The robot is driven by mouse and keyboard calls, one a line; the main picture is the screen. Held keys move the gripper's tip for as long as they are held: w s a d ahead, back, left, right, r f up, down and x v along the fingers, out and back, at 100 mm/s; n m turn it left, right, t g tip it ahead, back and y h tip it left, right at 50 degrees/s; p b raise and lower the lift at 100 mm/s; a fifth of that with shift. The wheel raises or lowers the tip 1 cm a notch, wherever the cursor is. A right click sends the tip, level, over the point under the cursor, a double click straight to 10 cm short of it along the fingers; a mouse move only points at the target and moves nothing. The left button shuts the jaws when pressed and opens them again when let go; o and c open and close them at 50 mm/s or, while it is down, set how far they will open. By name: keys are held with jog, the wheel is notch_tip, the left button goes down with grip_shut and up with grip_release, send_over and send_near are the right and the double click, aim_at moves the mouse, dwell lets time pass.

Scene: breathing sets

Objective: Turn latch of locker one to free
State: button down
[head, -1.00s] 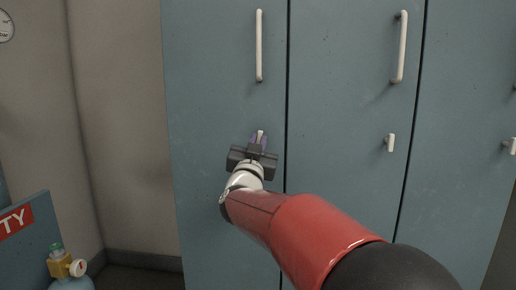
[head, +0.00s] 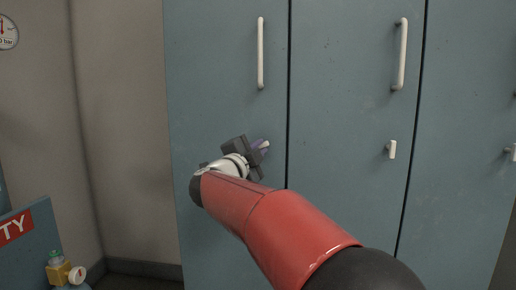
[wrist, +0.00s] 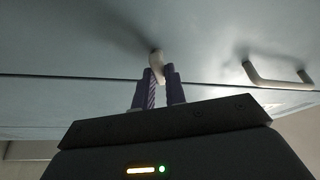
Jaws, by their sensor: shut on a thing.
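Locker one, the leftmost blue-grey door (head: 225,100), is closed and has a long white handle (head: 261,53). Its small white latch (head: 265,145) sits below that handle and leans up to the right, partly hidden by my gripper. My gripper (head: 260,147) is shut on the latch, its dark body tilted against the door's vertical. The wrist view shows the latch (wrist: 156,60) between my two purple fingers (wrist: 159,82), with its lower part hidden by them. The door handle (wrist: 278,78) shows at right there.
The middle locker has its own handle (head: 402,54) and an upright white latch (head: 391,149). Another latch (head: 511,152) is at the right edge. A blue panel with a red sign (head: 15,226) and a bottle with a brass valve (head: 62,270) stand lower left.

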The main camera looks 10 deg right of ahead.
jog(key=m+g, duration=0.1)
jog(key=m, duration=0.1)
jog(key=m+p, duration=0.1)
jog(key=m, duration=0.2)
jog(key=shift+r+g+y, duration=0.1)
jog(key=shift+g+y, duration=0.2)
jog(key=shift+g, duration=0.1)
jog(key=shift+p, duration=0.3)
jog(key=c, duration=1.4)
grip_release()
jog(key=shift+c, duration=0.2)
jog(key=v, duration=0.7)
jog(key=shift+s+a+b, duration=0.25)
jog(key=shift+s+b, duration=0.05)
jog(key=shift+b, duration=0.05)
